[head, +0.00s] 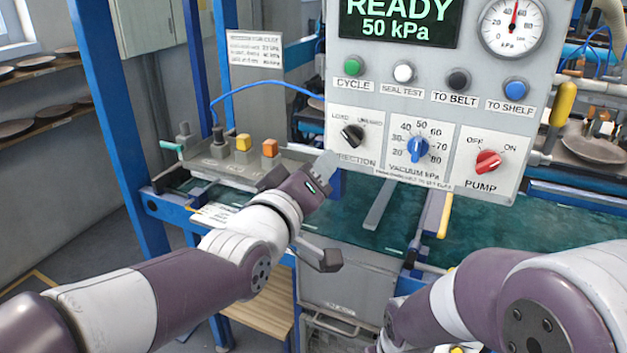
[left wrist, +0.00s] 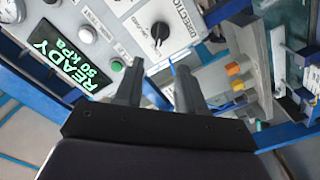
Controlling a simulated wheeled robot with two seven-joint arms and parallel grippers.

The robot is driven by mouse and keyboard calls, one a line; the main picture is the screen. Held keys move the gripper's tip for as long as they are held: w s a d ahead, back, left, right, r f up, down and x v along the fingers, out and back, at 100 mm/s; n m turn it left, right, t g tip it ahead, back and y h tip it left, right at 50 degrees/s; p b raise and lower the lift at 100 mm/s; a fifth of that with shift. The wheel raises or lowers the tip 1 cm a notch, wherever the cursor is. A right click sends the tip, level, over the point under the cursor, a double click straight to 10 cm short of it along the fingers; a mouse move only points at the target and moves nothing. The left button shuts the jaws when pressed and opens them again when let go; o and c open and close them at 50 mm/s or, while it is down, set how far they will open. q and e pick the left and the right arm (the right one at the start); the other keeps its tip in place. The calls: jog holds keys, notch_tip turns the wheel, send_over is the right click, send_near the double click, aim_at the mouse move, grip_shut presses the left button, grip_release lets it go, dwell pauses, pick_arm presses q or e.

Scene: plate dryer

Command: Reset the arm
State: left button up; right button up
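My left gripper (head: 302,170) is raised in front of the control panel (head: 380,82), near its lower left corner and the black direction knob (head: 352,135). In the left wrist view its two fingers (left wrist: 158,84) stand apart with nothing between them. The direction knob also shows there (left wrist: 160,31), beyond the fingertips, with the green cycle button (left wrist: 117,66). I cannot tell from these views whether a finger touches the panel. My right arm (head: 470,300) comes in from the lower right; its gripper is out of view. The display (head: 398,20) reads READY, 50 kPa.
The panel also holds a blue vacuum knob (head: 418,148), a red pump knob (head: 487,161) and a round gauge (head: 513,27). Behind my left arm is a ledge with yellow (head: 243,142) and orange blocks (head: 270,147). A blue post (head: 118,120) stands left. A green bed (head: 355,215) lies below.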

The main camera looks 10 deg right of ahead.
pick_arm(q)
jog(key=shift+s+a, duration=0.3)
jog(key=shift+s, duration=0.1)
jog(key=s+a+f+m+g+y, duration=0.2)
jog(key=a+f+m+g+y, duration=0.15)
jog(key=f, duration=0.55)
jog(key=s+a+f+m+g+y, duration=0.2)
jog(key=a+f+g, duration=0.15)
jog(key=f, duration=0.65)
jog(key=s+a+f+n+g+y, duration=0.1)
jog(key=s+a+f+g+y, duration=0.15)
jog(key=s+a+f, duration=0.6)
jog(key=s+a+f+n+g+y, duration=0.2)
jog(key=s+a+f+g, duration=0.25)
jog(key=a, duration=0.65)
notch_tip(320, 180, up, 13)
jog(key=w+p, duration=0.1)
jog(key=p, duration=1.2)
jog(key=shift+w, duration=0.2)
